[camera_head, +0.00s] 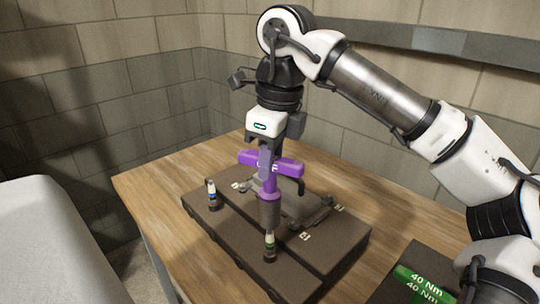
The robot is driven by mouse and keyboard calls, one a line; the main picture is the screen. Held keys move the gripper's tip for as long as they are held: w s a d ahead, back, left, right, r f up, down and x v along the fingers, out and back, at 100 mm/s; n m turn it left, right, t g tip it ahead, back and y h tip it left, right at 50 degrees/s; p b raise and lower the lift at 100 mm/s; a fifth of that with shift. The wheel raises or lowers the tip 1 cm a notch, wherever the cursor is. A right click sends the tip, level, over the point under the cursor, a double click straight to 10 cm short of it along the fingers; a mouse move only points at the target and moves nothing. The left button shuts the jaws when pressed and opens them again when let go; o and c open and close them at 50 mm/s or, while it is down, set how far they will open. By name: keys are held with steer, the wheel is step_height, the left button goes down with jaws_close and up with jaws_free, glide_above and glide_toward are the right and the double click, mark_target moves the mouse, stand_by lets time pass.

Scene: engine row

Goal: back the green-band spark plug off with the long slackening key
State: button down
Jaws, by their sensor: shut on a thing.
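My gripper (266,160) is shut on the purple T-shaped handle of the long key (290,168). The key hangs upright, its purple shaft leading down to a grey socket end. The green-band spark plug (269,243) stands in the front part of the dark engine block (225,226), directly below the socket in this view. Its white top meets the socket's lower edge in the picture. I cannot tell whether the socket touches it or sits over its tip.
Another spark plug (212,196) with a blue band stands at the block's left end. Small white labels and dark fittings lie along the block. At the front right, a dark tray (395,291) holds green "40 Nm" tools (425,284). Bare wooden bench (150,205) lies left of the block.

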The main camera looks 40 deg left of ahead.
mark_target(270, 195)
steer(key=shift+f+b, duration=2.7)
steer(key=shift+f, duration=1.65)
steer(key=shift+s, duration=0.2)
steer(key=shift+w, duration=0.2)
steer(key=shift+r+n+p, duration=0.2)
steer(key=shift+n+p, duration=0.35)
steer(key=shift+n, duration=0.25)
steer(key=n+p, duration=0.1)
steer(key=n, duration=0.2)
steer(key=n+p, duration=0.1)
steer(key=n, duration=0.2)
steer(key=shift+g+h, duration=0.3)
steer(key=shift+g, duration=0.1)
steer(key=n+p, duration=0.1)
steer(key=n, duration=0.4)
steer(key=shift+h, duration=0.3)
steer(key=n+p, duration=0.1)
steer(key=n, duration=0.3)
steer(key=shift+n+h, duration=0.3)
